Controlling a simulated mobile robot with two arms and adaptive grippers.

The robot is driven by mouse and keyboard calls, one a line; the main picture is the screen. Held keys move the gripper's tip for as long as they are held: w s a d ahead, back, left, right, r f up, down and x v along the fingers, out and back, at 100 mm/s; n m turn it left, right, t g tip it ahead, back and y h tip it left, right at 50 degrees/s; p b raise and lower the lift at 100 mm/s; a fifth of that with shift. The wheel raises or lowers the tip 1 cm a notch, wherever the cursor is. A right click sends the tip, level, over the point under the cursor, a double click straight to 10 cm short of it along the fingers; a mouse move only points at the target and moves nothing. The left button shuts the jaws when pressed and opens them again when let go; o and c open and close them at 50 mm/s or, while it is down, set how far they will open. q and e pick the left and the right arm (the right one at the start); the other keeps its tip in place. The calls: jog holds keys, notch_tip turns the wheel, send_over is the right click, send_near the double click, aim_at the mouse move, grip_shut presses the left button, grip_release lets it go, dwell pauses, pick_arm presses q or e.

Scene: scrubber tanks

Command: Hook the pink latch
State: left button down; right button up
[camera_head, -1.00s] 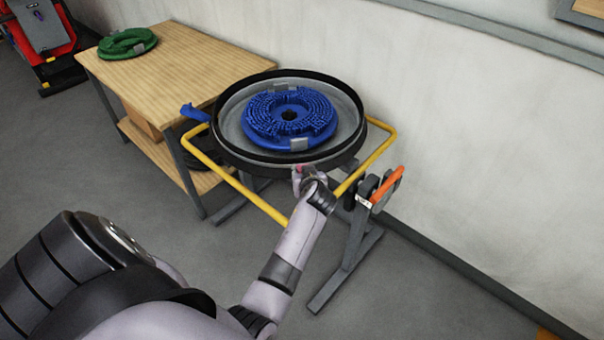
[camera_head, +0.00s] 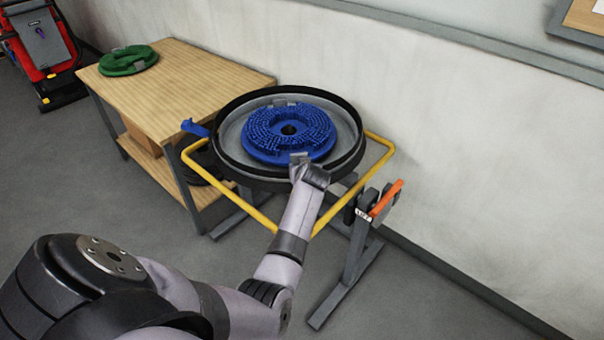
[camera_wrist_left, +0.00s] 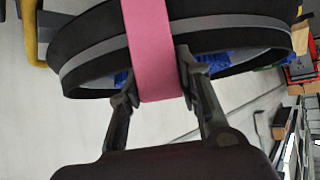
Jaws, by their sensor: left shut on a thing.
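The pink latch (camera_wrist_left: 150,40) is a broad flat strap in the left wrist view, running up across the black and grey tank rim (camera_wrist_left: 90,50). My left gripper (camera_wrist_left: 157,68) has one finger on each side of it and is shut on it. In the head view my left gripper (camera_head: 300,161) is at the near rim of the round tank (camera_head: 232,169). My wrist hides the latch there. Where the latch's upper end sits is out of the wrist view. My right gripper is not in view.
A blue brush (camera_head: 270,146) lies in the tank. A yellow tube frame (camera_head: 262,219) surrounds the tank, with an orange lever (camera_head: 386,198) at its right. A wooden bench (camera_head: 185,80) with a green ring (camera_head: 128,61) stands at the left. A wall is behind.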

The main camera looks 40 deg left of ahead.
pick_arm(q)
jog(key=shift+w+a+r, duration=0.2)
jog(key=shift+a+r, duration=0.1)
jog(key=shift+r, duration=0.2)
jog(key=c, duration=1.6)
grip_release()
jog(key=o, duration=0.4)
jog(key=shift+s+f, duration=0.2)
jog(key=shift+o, duration=0.2)
jog(key=shift+d+f, duration=0.1)
jog(key=shift+d, duration=0.15)
jog(key=v, duration=0.7)
jog(key=shift+s, duration=0.15)
